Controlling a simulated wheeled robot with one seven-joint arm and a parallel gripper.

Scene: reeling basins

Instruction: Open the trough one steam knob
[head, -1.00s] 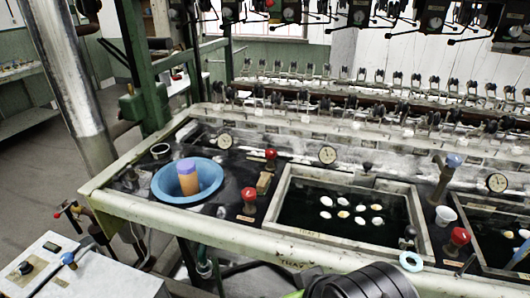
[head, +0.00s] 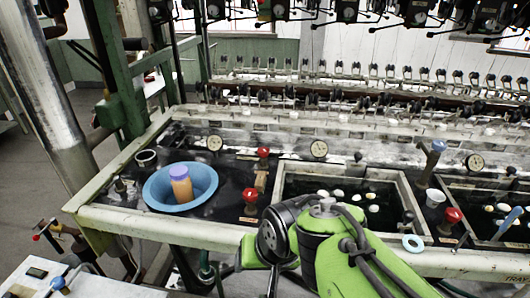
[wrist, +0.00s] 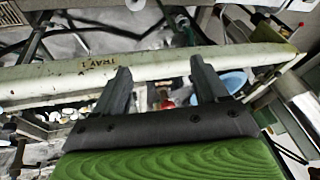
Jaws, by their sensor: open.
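A red knob (head: 250,195) stands on the dark bench top to the left of the near basin (head: 280,185), between it and a blue bowl. A second red knob (head: 263,152) stands farther back, and a third (head: 453,215) is to the right of the basin. I cannot tell from markings which is the steam knob. My green arm crosses in front of the basin and hides part of it. In the wrist view my gripper (wrist: 160,72) is open and empty, above the bench's front rail. A red knob (wrist: 167,103) shows between its fingers, apart from them.
The blue bowl (head: 206,191) holds an orange cylinder with a purple top (head: 181,186). A pale front rail (head: 150,221) borders the bench. A white cup (head: 434,197) and pale blue ring (head: 413,243) sit to the right. Dial gauges (head: 319,149) line the back.

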